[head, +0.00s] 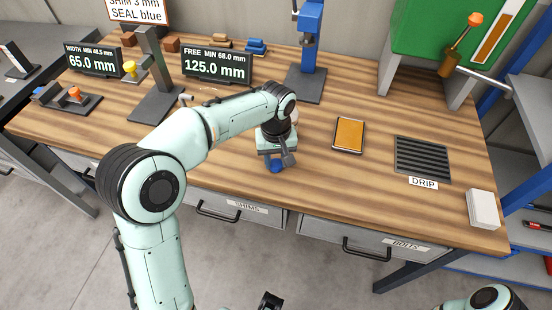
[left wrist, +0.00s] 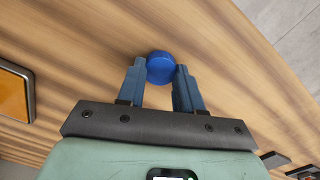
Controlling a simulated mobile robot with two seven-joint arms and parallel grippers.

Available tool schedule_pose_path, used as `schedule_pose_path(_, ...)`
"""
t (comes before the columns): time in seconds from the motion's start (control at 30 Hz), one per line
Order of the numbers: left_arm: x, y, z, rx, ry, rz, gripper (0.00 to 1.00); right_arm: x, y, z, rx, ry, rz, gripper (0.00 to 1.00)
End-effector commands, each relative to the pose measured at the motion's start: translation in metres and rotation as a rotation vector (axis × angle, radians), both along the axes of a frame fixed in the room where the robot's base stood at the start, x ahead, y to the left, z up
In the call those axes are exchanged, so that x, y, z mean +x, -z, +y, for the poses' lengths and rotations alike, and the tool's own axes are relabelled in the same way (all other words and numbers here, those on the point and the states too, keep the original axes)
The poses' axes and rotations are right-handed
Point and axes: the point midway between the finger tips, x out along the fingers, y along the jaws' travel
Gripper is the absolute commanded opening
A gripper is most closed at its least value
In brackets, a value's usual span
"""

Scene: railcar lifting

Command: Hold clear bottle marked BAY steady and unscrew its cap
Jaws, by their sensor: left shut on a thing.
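My left gripper (head: 276,163) is near the table's front edge, pointing down, with its fingers shut on a round blue cap (head: 276,167). In the left wrist view the blue cap (left wrist: 160,68) sits between the two fingertips (left wrist: 160,76). No clear bottle body and no BAY marking can be made out; anything under the cap is hidden. A dark part at the bottom edge of the head view looks like the tip of my right gripper (head: 269,301). Too little of it shows to tell its state.
On the wooden table (head: 320,190), an orange-topped tray (head: 349,135), a DRIP grate (head: 422,158) and a white block (head: 483,209) lie to the right. A blue-columned stand (head: 309,45) and display signs (head: 217,66) stand behind. Bare wood surrounds the gripper.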

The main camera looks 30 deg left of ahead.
Motion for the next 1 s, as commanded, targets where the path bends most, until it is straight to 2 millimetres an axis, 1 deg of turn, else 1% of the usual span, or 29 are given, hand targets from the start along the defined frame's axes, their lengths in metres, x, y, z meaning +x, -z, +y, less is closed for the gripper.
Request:
schedule_pose_path(0.2, 0.000, 0.000, 0.000, 0.001, 0.000, -0.001, 0.00, 0.000, 0.000, 0.000, 0.000, 0.000, 0.000, 0.88)
schedule_pose_path(0.33, 0.000, 0.004, 0.000, 0.000, 0.000, 0.000, 0.00, -0.001, 0.002, 0.000, 0.000, 0.000, 0.001, 0.88)
schedule_pose_path(0.37, 0.000, 0.003, 0.000, 0.000, 0.000, 0.000, 0.42, -0.001, 0.002, 0.000, 0.000, 0.000, 0.001, 0.88)
schedule_pose_path(0.4, 0.000, 0.003, 0.000, 0.001, 0.000, -0.001, 0.55, -0.001, 0.002, 0.000, 0.000, 0.000, 0.001, 0.88)
schedule_pose_path(0.43, 0.000, 0.003, 0.000, 0.001, 0.000, -0.001, 0.61, -0.001, 0.001, 0.000, 0.000, 0.000, 0.001, 0.88)
schedule_pose_path(0.67, 0.000, 0.003, 0.000, 0.000, 0.000, 0.000, 0.61, -0.001, 0.001, 0.000, 0.000, 0.000, 0.001, 0.88)
schedule_pose_path(0.77, 0.000, 0.000, 0.000, 0.000, 0.000, -0.001, 0.61, 0.000, 0.000, 0.000, 0.000, 0.000, 0.000, 0.88)
schedule_pose_path(0.87, 0.001, -0.010, 0.000, -0.001, 0.000, -0.004, 0.61, 0.001, -0.002, 0.000, 0.000, 0.000, -0.001, 0.88)
schedule_pose_path(0.97, 0.001, -0.028, 0.000, 0.000, -0.001, -0.006, 0.61, 0.002, -0.006, 0.000, 0.000, 0.000, -0.002, 0.88)
schedule_pose_path(1.0, 0.001, -0.037, 0.000, -0.001, 0.000, -0.007, 0.61, 0.002, -0.007, 0.000, 0.000, 0.000, -0.003, 0.88)
